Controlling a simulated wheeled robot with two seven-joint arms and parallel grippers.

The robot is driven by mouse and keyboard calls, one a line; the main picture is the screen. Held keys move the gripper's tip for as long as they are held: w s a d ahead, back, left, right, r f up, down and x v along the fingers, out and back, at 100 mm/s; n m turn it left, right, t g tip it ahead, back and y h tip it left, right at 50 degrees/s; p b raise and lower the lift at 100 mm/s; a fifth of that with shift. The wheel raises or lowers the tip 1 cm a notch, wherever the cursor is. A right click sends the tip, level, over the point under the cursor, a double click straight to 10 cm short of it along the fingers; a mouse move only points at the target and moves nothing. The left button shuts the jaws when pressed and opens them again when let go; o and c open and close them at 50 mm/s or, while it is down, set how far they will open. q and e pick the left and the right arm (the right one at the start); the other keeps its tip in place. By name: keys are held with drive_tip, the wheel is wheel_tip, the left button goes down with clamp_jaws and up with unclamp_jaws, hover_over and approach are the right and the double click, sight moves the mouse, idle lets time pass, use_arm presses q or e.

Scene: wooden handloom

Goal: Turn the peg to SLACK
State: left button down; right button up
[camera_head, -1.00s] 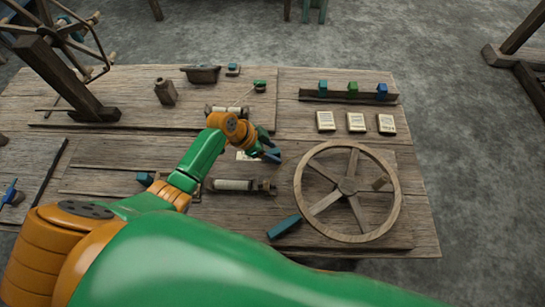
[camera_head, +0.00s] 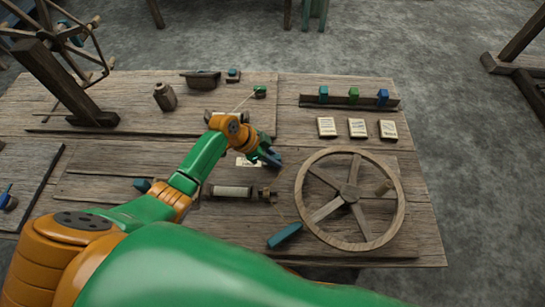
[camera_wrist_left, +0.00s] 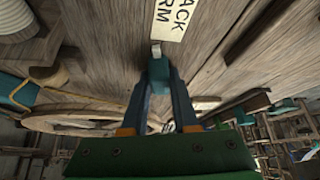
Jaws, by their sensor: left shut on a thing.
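My left gripper (camera_head: 272,159) is over the middle of the wooden bench, beside a small pale label (camera_head: 247,162). In the left wrist view its two fingers (camera_wrist_left: 158,84) are shut on the teal peg (camera_wrist_left: 158,70). A pale tip (camera_wrist_left: 155,48) sticks out of the peg toward the label (camera_wrist_left: 172,18), close to its near edge. The label's visible letters read "ACK" and "RM"; the rest is cut off by the frame. I cannot tell which word the tip marks. In the head view the gripper mostly hides the peg. My right gripper is not in view.
A large spoked wheel (camera_head: 394,222) lies just right of the gripper. A wound roller (camera_head: 232,192) sits below it, and a teal piece (camera_head: 285,235) lies near the front edge. Three cards (camera_head: 357,129) and a rack (camera_head: 340,102) with coloured blocks stand at the back right.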

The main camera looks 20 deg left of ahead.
use_arm(q)
drive_tip(key=m+g+b, duration=0.1)
drive_tip(key=m+b, duration=0.1)
drive_tip(key=m+g+b, duration=0.1)
drive_tip(key=m+b, duration=0.1)
drive_tip(key=f+m+g+b, duration=0.1)
drive_tip(key=m+b, duration=0.1)
drive_tip(key=b, duration=0.1)
drive_tip(key=shift+h, duration=0.4)
drive_tip(key=shift+r+m+b, duration=0.15)
drive_tip(key=shift+m+b, duration=0.15)
drive_tip(key=shift+r+g, duration=0.1)
drive_tip(key=shift+g, duration=0.2)
drive_tip(key=shift+s+r, duration=0.1)
drive_tip(key=shift+r, duration=0.05)
drive_tip(key=c, duration=0.6)
unclamp_jaws()
